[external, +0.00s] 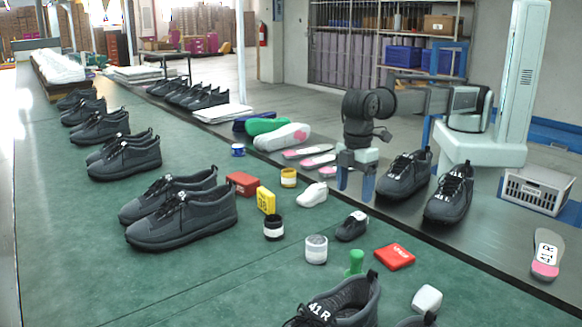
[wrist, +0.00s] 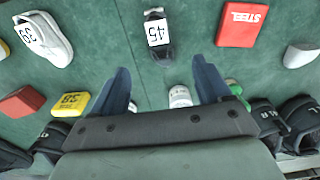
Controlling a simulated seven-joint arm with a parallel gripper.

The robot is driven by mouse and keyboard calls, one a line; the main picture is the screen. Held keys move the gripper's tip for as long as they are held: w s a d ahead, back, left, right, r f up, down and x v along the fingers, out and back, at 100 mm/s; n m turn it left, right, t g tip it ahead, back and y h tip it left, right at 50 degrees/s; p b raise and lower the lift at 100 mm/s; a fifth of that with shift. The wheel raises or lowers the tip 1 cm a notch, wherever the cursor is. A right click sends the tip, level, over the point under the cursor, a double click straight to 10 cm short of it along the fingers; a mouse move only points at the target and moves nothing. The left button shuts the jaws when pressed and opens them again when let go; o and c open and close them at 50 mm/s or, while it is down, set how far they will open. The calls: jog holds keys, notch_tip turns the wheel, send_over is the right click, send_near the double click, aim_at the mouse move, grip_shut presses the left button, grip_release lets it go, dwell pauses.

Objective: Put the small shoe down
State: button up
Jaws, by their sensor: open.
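A small dark shoe (external: 352,226) stands upright on the green mat (external: 90,225), apart from my gripper. In the wrist view the small dark shoe (wrist: 160,52) bears a white tag reading 45 and lies beyond the fingertips, near the top middle. A small white shoe (external: 313,194) stands on the mat to its left; in the wrist view this white shoe (wrist: 58,45) has a numbered tag. My gripper (external: 355,187) points down, open and empty, between the small shoes and the large dark shoes; its fingers (wrist: 163,78) show spread apart in the wrist view.
Jars, including a white-lidded one (external: 316,250), a red box (external: 394,257), a white block (external: 427,299) and a green peg (external: 355,262) stand around the small shoes. Large dark shoes (external: 450,194) stand right of my gripper. Bare mat lies front left.

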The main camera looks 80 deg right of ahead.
jog(key=shift+r, duration=1.1)
jog(key=shift+w, duration=0.1)
